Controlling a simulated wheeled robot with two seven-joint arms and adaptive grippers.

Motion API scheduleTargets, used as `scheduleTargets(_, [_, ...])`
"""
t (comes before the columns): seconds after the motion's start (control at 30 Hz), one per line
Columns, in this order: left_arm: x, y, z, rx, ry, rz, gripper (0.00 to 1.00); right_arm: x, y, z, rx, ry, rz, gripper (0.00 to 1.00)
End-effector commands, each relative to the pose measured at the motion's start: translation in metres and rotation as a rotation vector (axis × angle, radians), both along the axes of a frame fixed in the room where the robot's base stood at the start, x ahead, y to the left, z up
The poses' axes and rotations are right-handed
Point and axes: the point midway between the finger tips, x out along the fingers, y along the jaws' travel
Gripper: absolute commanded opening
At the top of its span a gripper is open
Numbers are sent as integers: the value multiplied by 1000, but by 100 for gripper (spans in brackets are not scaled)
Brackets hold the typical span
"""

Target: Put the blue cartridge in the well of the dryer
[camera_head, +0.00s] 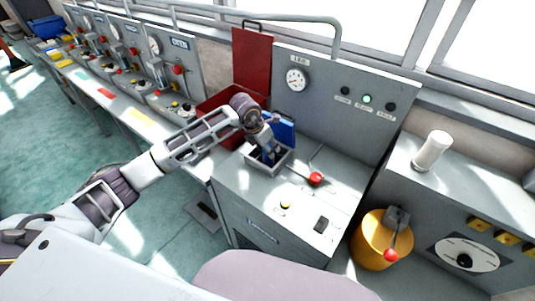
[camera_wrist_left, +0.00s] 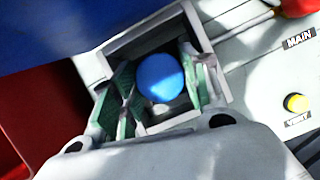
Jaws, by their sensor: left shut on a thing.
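The blue cartridge shows its round blue end (camera_wrist_left: 160,77) in the left wrist view, between the fingers of my left gripper (camera_wrist_left: 164,92). It is inside the square grey frame of the well (camera_wrist_left: 148,42); how deep it sits I cannot tell. In the head view my left gripper (camera_head: 268,152) reaches down into the well (camera_head: 284,168) on top of the grey dryer (camera_head: 250,198). The gripper is shut on the cartridge and hides most of it there. A blue panel (camera_head: 284,130) stands behind the well. My right gripper is not in view.
A red-knobbed lever (camera_head: 316,179) and a yellow button (camera_head: 285,205) are on the dryer top, right of the well. An open red box (camera_head: 252,60) stands behind my arm. A gauge panel (camera_head: 330,95) rises at the back. A yellow drum (camera_head: 371,240) stands to the right.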

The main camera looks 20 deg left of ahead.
Motion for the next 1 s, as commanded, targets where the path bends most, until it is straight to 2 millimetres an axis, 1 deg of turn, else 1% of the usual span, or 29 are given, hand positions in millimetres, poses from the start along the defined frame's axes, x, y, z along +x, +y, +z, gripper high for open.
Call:
scheduleTargets(0.2, [0, 0, 0, -1, -1, 0, 0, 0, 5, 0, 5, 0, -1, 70])
scheduleTargets(0.37, [0, 0, -2, 0, 0, 0, 0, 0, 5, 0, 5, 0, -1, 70])
scheduleTargets(0.47, [0, 0, -9, -1, 0, 0, 0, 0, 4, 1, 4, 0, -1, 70])
scheduleTargets(0.73, [-1, 0, -38, -1, 2, 1, 0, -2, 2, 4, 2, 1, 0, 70])
scheduleTargets(0.83, [0, 0, -42, -1, -1, 0, 0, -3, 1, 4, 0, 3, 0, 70])
scheduleTargets(1.0, [0, 0, -42, 1, -2, -1, 0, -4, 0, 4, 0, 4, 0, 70])
